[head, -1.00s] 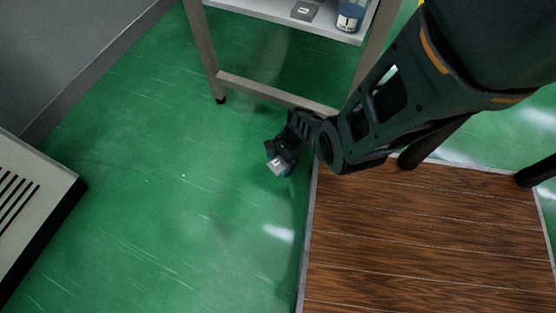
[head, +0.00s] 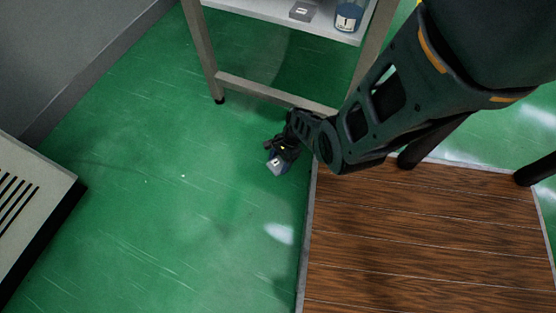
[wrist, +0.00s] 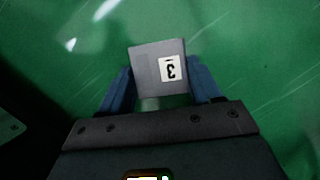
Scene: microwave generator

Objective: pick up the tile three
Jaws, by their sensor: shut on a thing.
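The tile three is a grey block (wrist: 148,72) with a white label bearing a black 3, seen in the wrist view between the two blue fingers. My gripper (wrist: 158,85) is shut on it, one finger at each side. In the head view, my gripper (head: 279,158) is left of the wooden surface, with the grey tile (head: 277,167) at its tip over the green floor. The tile's underside is hidden.
A white shelf (head: 270,18) at the top holds a grey tile (head: 303,11) and a blue-labelled container (head: 349,16). A wooden tabletop (head: 430,240) lies at right. A pale slotted unit (head: 35,215) stands at left. Green floor between them is clear.

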